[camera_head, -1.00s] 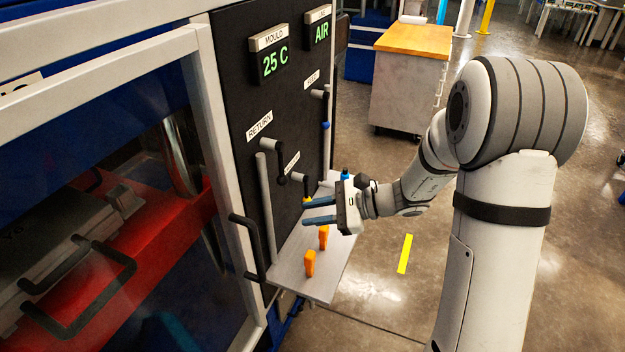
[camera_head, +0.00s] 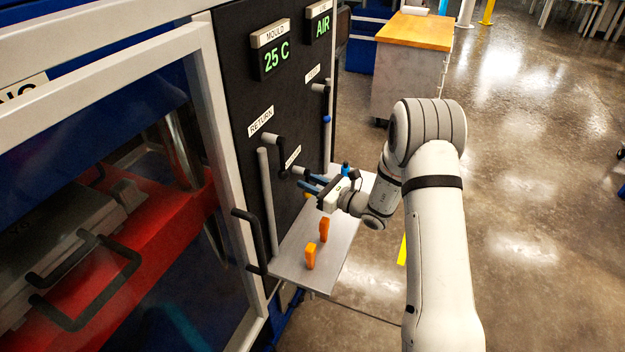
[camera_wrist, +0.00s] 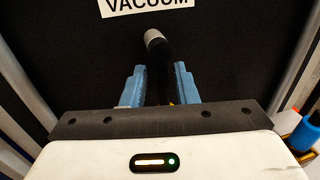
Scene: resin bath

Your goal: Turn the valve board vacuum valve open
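The vacuum valve (camera_wrist: 154,37) is on the black board under the VACUUM label (camera_wrist: 146,4). It has a grey round hub and a black lever that hangs down, leaning slightly right in the wrist view. In the head view the valve's grey hub (camera_head: 298,170) shows just beyond my fingers. My gripper (camera_wrist: 160,76) has its blue fingers apart, one on each side of the lever. I cannot tell whether either finger touches it. In the head view my gripper (camera_head: 313,184) reaches the board from the right, and the lever is mostly hidden.
A grey shelf (camera_head: 288,258) with two orange pieces (camera_head: 310,256) juts out below. The RETURN valve (camera_head: 273,139) is up left, with a grey pipe beside it. A blue-topped piece (camera_head: 346,168) stands close to my gripper's right. A black door handle (camera_head: 249,238) sticks out at left.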

